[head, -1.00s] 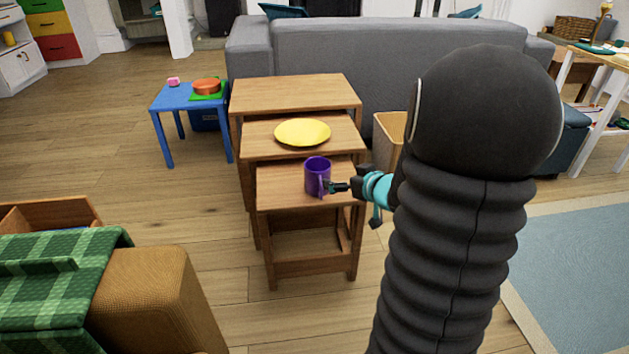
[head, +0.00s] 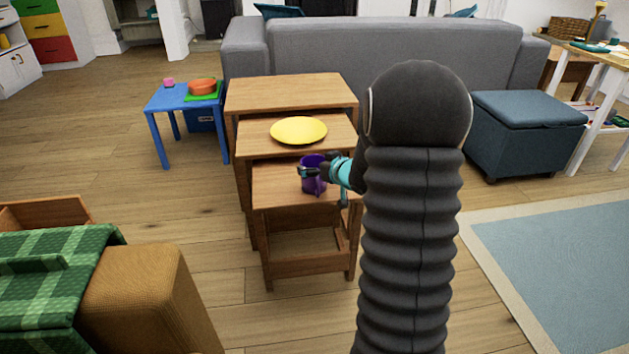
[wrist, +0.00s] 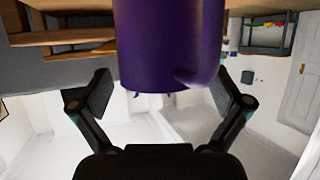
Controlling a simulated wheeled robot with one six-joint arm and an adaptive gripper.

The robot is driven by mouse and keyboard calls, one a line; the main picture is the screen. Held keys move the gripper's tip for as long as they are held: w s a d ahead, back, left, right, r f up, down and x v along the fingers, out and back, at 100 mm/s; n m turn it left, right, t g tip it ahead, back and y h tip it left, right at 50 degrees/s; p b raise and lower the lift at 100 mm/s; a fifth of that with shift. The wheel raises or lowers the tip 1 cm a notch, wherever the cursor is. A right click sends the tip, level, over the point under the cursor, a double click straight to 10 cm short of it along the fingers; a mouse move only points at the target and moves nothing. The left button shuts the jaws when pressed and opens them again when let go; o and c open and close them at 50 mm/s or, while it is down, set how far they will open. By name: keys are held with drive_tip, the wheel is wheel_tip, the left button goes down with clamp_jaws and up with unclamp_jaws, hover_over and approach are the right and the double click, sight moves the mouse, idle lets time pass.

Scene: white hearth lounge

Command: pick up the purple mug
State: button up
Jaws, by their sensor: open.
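The purple mug (head: 314,187) stands upright on the lowest, front table of the wooden nesting tables (head: 275,196). My gripper (head: 311,171) is at the mug's upper part, coming in from the right, and hides some of its rim. In the wrist view, which looks upside down, the mug (wrist: 160,45) fills the top middle. My gripper (wrist: 162,76) is open there, with one finger on each side of the mug and gaps showing. The mug's handle is at its lower right in that view.
A yellow plate (head: 298,130) lies on the middle nesting table, just behind the mug. A grey sofa (head: 400,50) stands behind the tables. A blue small table (head: 160,103) is at left, and a blue-grey ottoman (head: 525,130) at right.

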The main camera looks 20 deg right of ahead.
drive_tip(key=shift+w+f, duration=0.25)
drive_tip(key=shift+w, duration=0.3)
drive_tip(key=c, duration=1.7)
drive_tip(key=shift+r, duration=0.1)
drive_tip(key=shift+c, duration=0.2)
